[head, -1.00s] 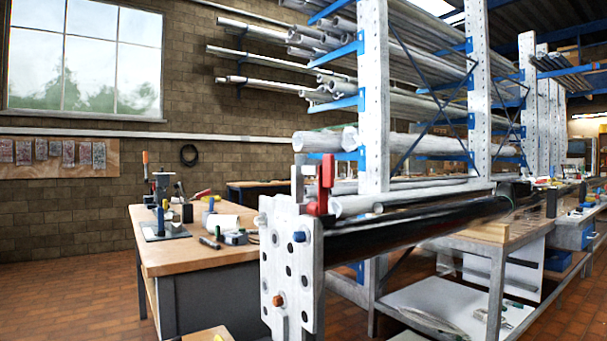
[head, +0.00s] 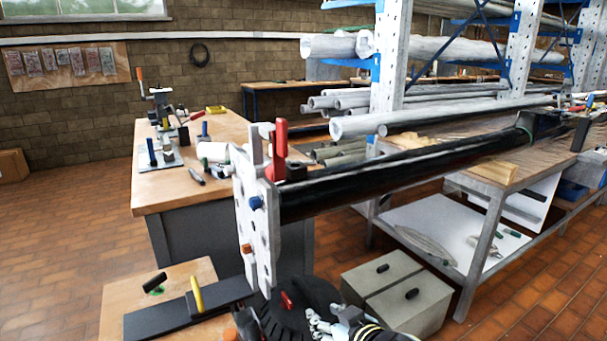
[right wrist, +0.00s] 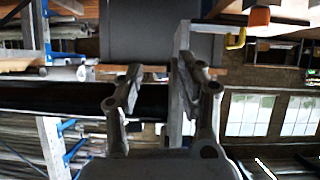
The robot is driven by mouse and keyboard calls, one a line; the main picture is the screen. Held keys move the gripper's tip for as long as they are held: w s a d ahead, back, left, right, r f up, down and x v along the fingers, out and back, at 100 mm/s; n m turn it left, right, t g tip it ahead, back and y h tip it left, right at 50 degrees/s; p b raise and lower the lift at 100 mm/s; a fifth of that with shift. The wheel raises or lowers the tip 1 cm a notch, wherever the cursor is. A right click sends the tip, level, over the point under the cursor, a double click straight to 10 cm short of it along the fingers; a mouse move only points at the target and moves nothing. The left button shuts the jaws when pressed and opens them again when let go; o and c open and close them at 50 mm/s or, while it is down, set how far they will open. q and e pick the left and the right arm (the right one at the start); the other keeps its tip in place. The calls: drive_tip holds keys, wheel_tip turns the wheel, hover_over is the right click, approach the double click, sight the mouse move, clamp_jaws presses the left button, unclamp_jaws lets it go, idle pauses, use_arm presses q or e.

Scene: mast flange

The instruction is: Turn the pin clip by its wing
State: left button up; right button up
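The pale mast flange plate (head: 262,236) stands upright at the end of a black tube (head: 380,178), with holes, a blue knob (head: 255,203) and an orange-brown bolt head (head: 246,249) on its face. A red winged piece (head: 280,140) stands upright at its top; I cannot tell whether this is the pin clip. My right gripper (head: 325,322) is low in the head view, below and right of the plate. In the right wrist view, its two fingers (right wrist: 160,78) are apart with nothing clearly held. The black tube shows there too (right wrist: 45,97). My left gripper cannot be made out.
A wooden board (head: 120,305) at lower left carries a black bar (head: 165,320) with a yellow handle (head: 197,295). Grey boxes (head: 395,295) stand on the floor at right. A workbench (head: 165,195) with tools is behind left; a tube rack (head: 388,75) stands behind right.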

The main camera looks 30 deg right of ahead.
drive_tip(key=w+r+t+p, duration=0.1)
drive_tip(key=w+r+p, duration=0.1)
drive_tip(key=r, duration=0.6)
drive_tip(key=w+r+t+p, duration=0.1)
drive_tip(key=w+r+t, duration=0.15)
drive_tip(key=r, duration=0.55)
drive_tip(key=t+p, duration=0.2)
drive_tip(key=p, duration=0.2)
approach(285, 141)
drive_tip(key=w, duration=0.4)
drive_tip(key=shift+w+d, duration=0.15)
drive_tip(key=shift+w, duration=1.4)
drive_tip(key=shift+w+d, duration=0.2)
drive_tip(key=shift+w, duration=1.35)
use_arm(q)
wheel_tip(285, 141, up, 9)
drive_tip(key=shift+w+d, duration=0.2)
use_arm(e)
clamp_jaws()
